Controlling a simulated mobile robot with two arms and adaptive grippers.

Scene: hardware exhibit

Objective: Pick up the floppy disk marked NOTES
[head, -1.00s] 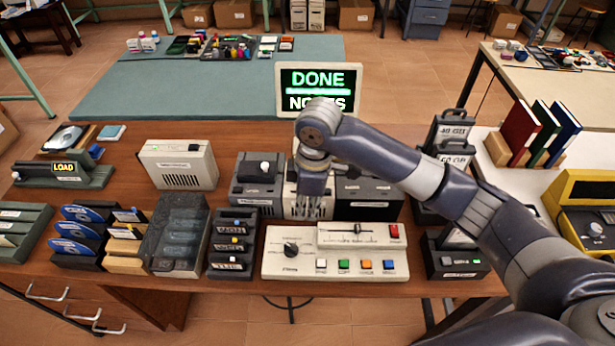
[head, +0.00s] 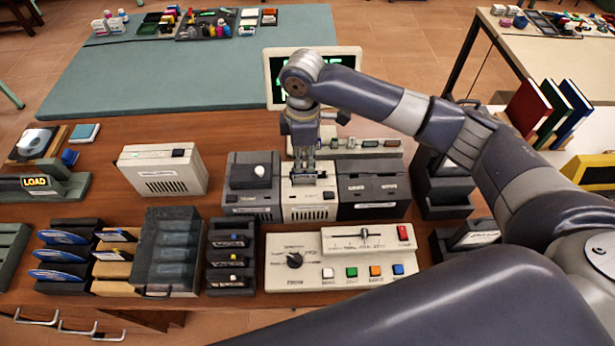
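No floppy disk with a readable NOTES label shows. My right gripper (head: 304,178) points straight down at the cream middle drive (head: 308,207), with its fingertips at the drive's top front. Whether its fingers are apart or hold a disk is too small to tell. The drive stands between a grey drive (head: 250,198) on the left and a dark drive (head: 373,190) on the right. The monitor (head: 345,53) behind is mostly covered by my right arm, so its words are hidden. My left gripper is not in view.
A control panel (head: 340,272) with a slider, knob and coloured buttons lies in front of the drives. Dark trays (head: 232,268), a clear-topped bin (head: 165,262) and blue disks (head: 62,255) stand to the left. A beige box (head: 162,172) stands behind them. Bare wood (head: 215,130) lies at the back.

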